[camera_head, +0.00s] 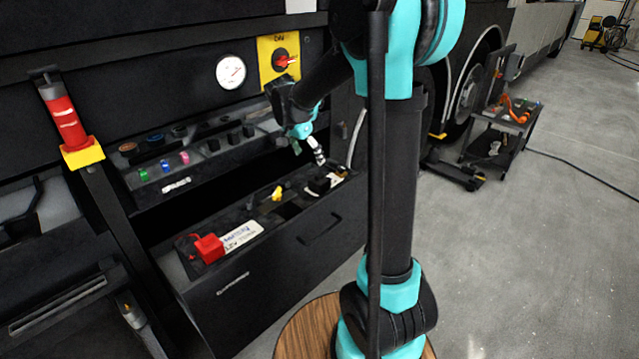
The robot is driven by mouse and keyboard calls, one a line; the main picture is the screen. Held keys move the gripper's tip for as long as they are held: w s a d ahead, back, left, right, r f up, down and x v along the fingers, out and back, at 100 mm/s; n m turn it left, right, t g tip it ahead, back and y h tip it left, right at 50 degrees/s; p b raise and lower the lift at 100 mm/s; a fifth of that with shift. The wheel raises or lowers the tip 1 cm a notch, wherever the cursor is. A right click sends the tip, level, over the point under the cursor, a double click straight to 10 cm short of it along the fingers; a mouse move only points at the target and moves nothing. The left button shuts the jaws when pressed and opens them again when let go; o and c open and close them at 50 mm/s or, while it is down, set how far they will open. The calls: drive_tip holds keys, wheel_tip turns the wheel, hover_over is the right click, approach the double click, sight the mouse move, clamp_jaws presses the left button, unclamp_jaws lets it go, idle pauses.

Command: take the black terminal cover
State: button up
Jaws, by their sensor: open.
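A pulled-out black battery drawer (290,262) stands low in the dark side panel. A small black piece, which looks like the black terminal cover (318,187), sits at the drawer's right end, dark against dark. My gripper (319,158) hangs just above it, pointing down, with its jaws open. At this size I cannot tell whether the fingertips touch it. A red terminal cover (209,248) sits at the drawer's left end, beside a white label (241,235).
A yellow piece (277,193) stands mid-drawer. A shelf with coloured caps (166,166) lies above the drawer. A yellow-plated red switch (280,60) and a gauge (231,72) are on the panel. A red-and-yellow handle (66,125) is at left. A tool cart (500,135) stands right.

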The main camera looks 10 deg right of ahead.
sight(318, 176)
drive_tip(key=x, duration=1.4)
drive_tip(key=shift+w+d+f, duration=0.1)
drive_tip(key=shift+f, duration=0.15)
drive_tip(key=c, duration=1.2)
